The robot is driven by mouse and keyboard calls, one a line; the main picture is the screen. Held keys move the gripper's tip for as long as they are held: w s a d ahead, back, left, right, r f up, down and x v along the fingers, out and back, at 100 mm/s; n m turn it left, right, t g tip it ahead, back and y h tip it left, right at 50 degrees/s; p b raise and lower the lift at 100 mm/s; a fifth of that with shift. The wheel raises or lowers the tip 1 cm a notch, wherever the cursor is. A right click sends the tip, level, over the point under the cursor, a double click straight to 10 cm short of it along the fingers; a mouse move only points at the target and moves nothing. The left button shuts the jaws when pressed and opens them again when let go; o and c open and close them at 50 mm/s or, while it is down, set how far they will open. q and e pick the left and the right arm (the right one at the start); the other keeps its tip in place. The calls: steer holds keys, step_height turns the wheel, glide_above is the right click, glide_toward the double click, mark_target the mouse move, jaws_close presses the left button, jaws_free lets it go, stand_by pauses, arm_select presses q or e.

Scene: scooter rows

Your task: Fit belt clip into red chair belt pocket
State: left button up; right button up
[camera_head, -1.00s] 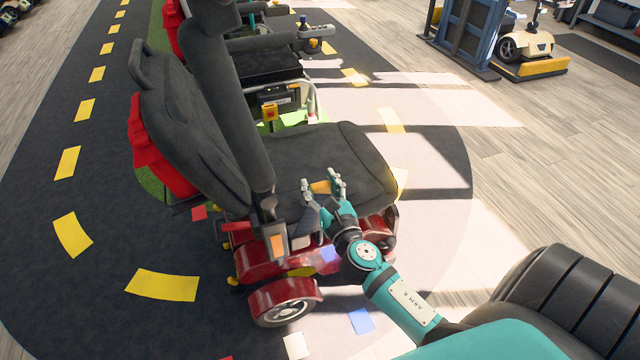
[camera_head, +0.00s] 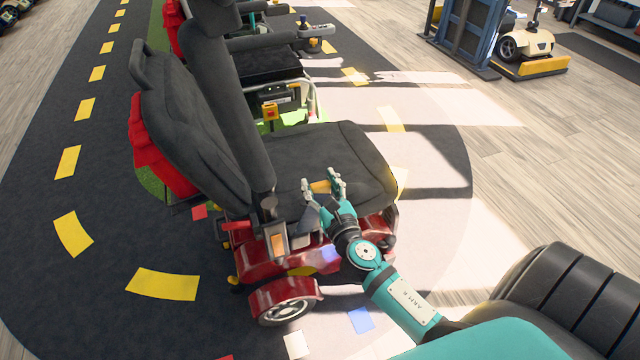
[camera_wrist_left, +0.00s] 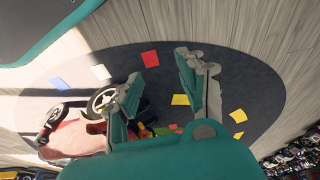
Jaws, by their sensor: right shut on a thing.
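The red chair has a dark grey seat (camera_head: 325,155), a tilted backrest (camera_head: 190,120) and a red base (camera_head: 285,292). My right gripper (camera_head: 322,186) is over the near side of the seat. It is shut on a small yellow piece, which I take to be the belt clip (camera_head: 320,187); the fingers partly cover it. A grey holder with an orange face (camera_head: 278,245), possibly the belt pocket, is on the chair's near side, below and left of the gripper. My left gripper (camera_wrist_left: 160,75) shows only in the left wrist view, with its fingers wide apart and nothing between them.
Another scooter chair (camera_head: 275,65) is behind. A blue cabinet (camera_head: 468,35) and a cream machine (camera_head: 525,45) stand at the back right. The floor right of the chair is clear.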

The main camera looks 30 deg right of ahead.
mark_target(321, 202)
arm_select(q)
steer(key=shift+f, duration=0.35)
steer(key=shift+s, duration=0.1)
arm_select(e)
steer(key=shift+f+b, duration=0.4)
steer(key=shift+f, duration=0.05)
steer(key=shift+f+b, duration=0.7)
steer(key=shift+f, duration=0.1)
arm_select(q)
steer(key=w+b+v, duration=0.1)
steer(key=b+v, duration=0.1)
steer(key=v, duration=0.9)
steer(key=shift+w+a+r+t, duration=0.15)
steer(key=shift+r+t, duration=0.05)
steer(key=shift+t, duration=0.1)
arm_select(e)
steer(key=shift+f, duration=1.25)
arm_select(q)
steer(key=shift+r, duration=0.1)
arm_select(e)
steer(key=shift+f, duration=0.2)
